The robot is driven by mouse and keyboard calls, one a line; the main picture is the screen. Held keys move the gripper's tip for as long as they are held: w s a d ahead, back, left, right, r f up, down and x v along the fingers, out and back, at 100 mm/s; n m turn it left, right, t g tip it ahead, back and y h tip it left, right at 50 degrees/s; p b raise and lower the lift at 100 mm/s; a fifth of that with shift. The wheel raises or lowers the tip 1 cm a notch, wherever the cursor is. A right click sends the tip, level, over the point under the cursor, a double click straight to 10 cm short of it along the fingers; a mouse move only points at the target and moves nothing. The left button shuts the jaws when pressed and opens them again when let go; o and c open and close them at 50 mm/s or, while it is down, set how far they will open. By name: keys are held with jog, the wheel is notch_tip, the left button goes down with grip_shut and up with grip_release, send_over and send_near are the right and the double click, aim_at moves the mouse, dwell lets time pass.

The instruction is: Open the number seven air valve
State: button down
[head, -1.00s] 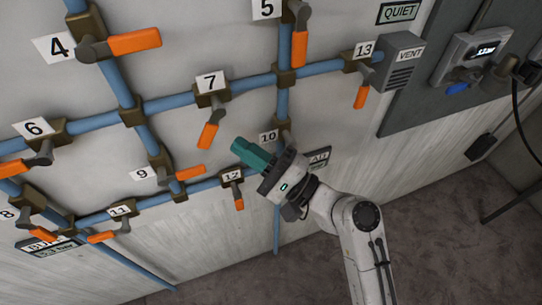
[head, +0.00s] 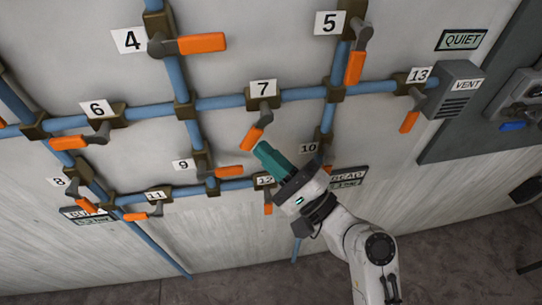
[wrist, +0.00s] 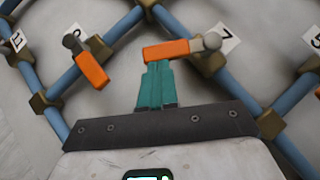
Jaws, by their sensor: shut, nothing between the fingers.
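The number seven valve (head: 263,98) sits on a blue pipe, under a white plate marked 7 (head: 263,88). Its orange handle (head: 253,136) hangs down and slightly left, across the pipe. My gripper (head: 262,150), with teal fingers, is shut and empty, its tips close to the lower end of this handle. In the wrist view the orange handle (wrist: 166,51) lies across the tips of my gripper (wrist: 156,66), with the 7 plate (wrist: 226,37) to the right. I cannot tell whether the fingers touch the handle.
Other orange-handled valves surround it: valve 9's handle (head: 235,171) at lower left, valve 12's handle (head: 267,203) below, valve 5's handle (head: 355,67) at upper right. Valve 10's plate (head: 309,148) is right of my gripper. A vent box (head: 460,88) stands further right.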

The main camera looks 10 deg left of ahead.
aim_at(244, 149)
jog(key=shift+a+b, duration=0.15)
jog(key=shift+b, duration=0.25)
jog(key=m+t+b, duration=0.1)
jog(key=m+b, duration=0.1)
jog(key=a+m+t+b, duration=0.1)
jog(key=m+t+b, duration=0.1)
jog(key=a+m+t+b, duration=0.1)
jog(key=b, duration=0.2)
jog(key=shift+s+a+f+m+t+h, duration=0.15)
jog(key=shift+s+a+m+t+h, duration=0.1)
jog(key=shift+s+m+t+h, duration=0.15)
jog(key=shift+a+m+t+b, duration=0.2)
jog(key=shift+m+t+b, duration=0.2)
jog(key=shift+m+b, duration=0.35)
jog(key=shift+s+a+r+m+t+h+b, duration=0.15)
jog(key=shift+a+r+m+t+h+b, duration=0.4)
jog(key=shift+m+t+h+b, duration=0.9)
jog(key=shift+s+a+r+m+t+h+b, duration=0.15)
jog(key=shift+a+r+m+t+h+b, duration=0.3)
jog(key=shift+r+m+t+h, duration=1.15)
jog(key=shift+s+a+f+m+t+h+b, duration=0.3)
jog(key=shift+m+h+b, duration=0.6)
jog(key=shift+m, duration=1.5)
jog(key=shift+w+a+r, duration=0.1)
jog(key=shift+a+r, duration=0.05)
jog(key=shift+a, duration=0.05)
